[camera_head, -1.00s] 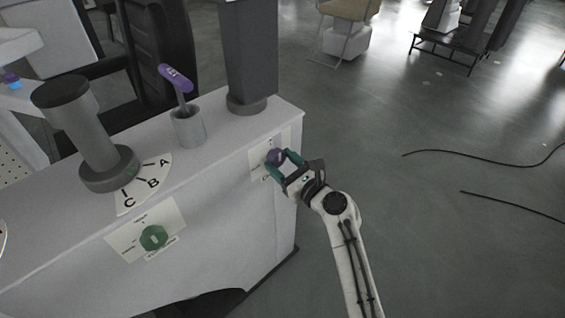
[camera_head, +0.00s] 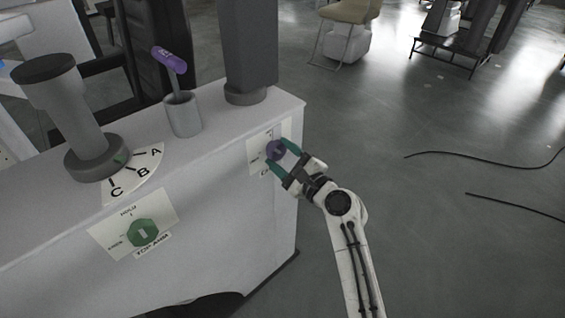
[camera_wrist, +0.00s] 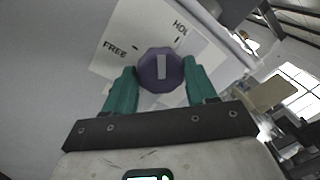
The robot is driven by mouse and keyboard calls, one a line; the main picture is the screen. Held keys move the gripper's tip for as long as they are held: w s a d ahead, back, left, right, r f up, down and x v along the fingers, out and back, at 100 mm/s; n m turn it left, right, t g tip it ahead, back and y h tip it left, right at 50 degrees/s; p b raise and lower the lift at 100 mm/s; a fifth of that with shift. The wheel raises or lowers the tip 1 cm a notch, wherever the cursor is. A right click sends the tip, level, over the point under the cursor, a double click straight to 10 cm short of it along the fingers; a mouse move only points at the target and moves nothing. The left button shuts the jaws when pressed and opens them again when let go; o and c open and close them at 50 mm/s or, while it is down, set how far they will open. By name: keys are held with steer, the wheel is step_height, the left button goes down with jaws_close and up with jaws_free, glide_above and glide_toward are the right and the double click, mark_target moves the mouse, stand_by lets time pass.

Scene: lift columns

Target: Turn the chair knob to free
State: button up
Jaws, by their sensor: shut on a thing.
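The chair knob is a purple round knob (camera_head: 275,151) with a white bar, on a white label plate (camera_head: 255,156) at the right end of the grey cabinet's front. It also shows in the wrist view (camera_wrist: 154,84), where the plate (camera_wrist: 123,32) reads FREE at left and HOL, cut off, at upper right. The white bar stands near upright in that view, its top between the two words' marks. My gripper (camera_head: 278,153) is shut on the knob, one green finger on each side; it also shows in the wrist view (camera_wrist: 160,75).
To the left on the front is a green knob (camera_head: 143,232) labelled TOP ARM. On top stand a grey column with an A-B-C dial (camera_head: 138,176), a grey cup with a purple-headed lever (camera_head: 174,60) and a dark column (camera_head: 249,45). Black cables (camera_head: 480,160) lie on the open floor at right.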

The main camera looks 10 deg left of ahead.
steer(key=n+b, duration=0.1)
steer(key=n, duration=0.1)
steer(key=n+b, duration=0.4)
steer(key=shift+f+y, duration=0.3)
steer(key=shift+f, duration=0.05)
steer(key=n+b, duration=0.4)
steer(key=n, duration=0.1)
steer(key=shift+r+g+y, duration=0.1)
steer(key=shift+g+y, duration=0.2)
steer(key=shift+g, duration=0.1)
steer(key=shift+n, duration=0.3)
steer(key=o, duration=1.1)
steer(key=shift+r, duration=0.1)
steer(key=shift+c, duration=0.2)
steer(key=r+p+v, duration=0.1)
steer(key=v, duration=0.9)
steer(key=shift+s+d+f+p, duration=0.25)
steer(key=shift+d+f+p, duration=0.15)
steer(key=shift+f, duration=0.15)
